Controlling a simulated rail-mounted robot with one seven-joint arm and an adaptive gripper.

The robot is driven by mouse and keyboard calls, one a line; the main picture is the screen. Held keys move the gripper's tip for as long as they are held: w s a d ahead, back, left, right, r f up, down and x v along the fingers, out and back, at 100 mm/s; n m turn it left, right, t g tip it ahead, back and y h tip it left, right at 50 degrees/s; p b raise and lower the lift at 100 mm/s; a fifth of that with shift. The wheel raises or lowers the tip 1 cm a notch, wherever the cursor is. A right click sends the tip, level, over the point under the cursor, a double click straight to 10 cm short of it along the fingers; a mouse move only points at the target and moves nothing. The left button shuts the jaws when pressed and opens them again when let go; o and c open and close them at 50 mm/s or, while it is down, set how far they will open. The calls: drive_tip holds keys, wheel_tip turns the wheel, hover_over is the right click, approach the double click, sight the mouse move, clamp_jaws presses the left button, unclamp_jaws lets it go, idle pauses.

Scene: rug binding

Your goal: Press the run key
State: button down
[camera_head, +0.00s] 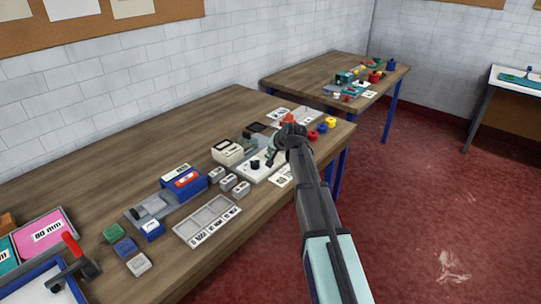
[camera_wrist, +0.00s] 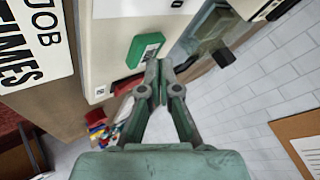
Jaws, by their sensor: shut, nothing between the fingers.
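My gripper (camera_head: 290,138) is over the far end of the long wooden table, at the pale machine panel (camera_head: 250,169). In the wrist view my gripper (camera_wrist: 158,68) is shut with its fingertips together and nothing between them. A green key (camera_wrist: 146,50) with a small printed label sits on the pale panel just beyond the fingertips. A red key (camera_wrist: 127,85) is beside it, partly covered by a finger. The fingertips look very near the green key's edge; I cannot tell whether they touch it. Neither key shows clearly in the head view.
A "JOB TIMES" card (camera_wrist: 40,45) lies beside the panel. A cream box (camera_head: 228,152), a blue device (camera_head: 183,180) and a grey compartment tray (camera_head: 193,239) stand nearer on the table. Yellow and red spools (camera_head: 331,122) lie right of my gripper. A second table (camera_head: 300,78) stands behind.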

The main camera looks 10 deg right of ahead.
drive_tip(key=shift+f, duration=0.45)
idle(0.5)
drive_tip(key=shift+r, duration=0.85)
drive_tip(key=shift+r+p, duration=0.15)
drive_tip(key=shift+p, duration=0.15)
drive_tip(key=shift+r+p, duration=1.25)
drive_tip(key=shift+r, duration=1.15)
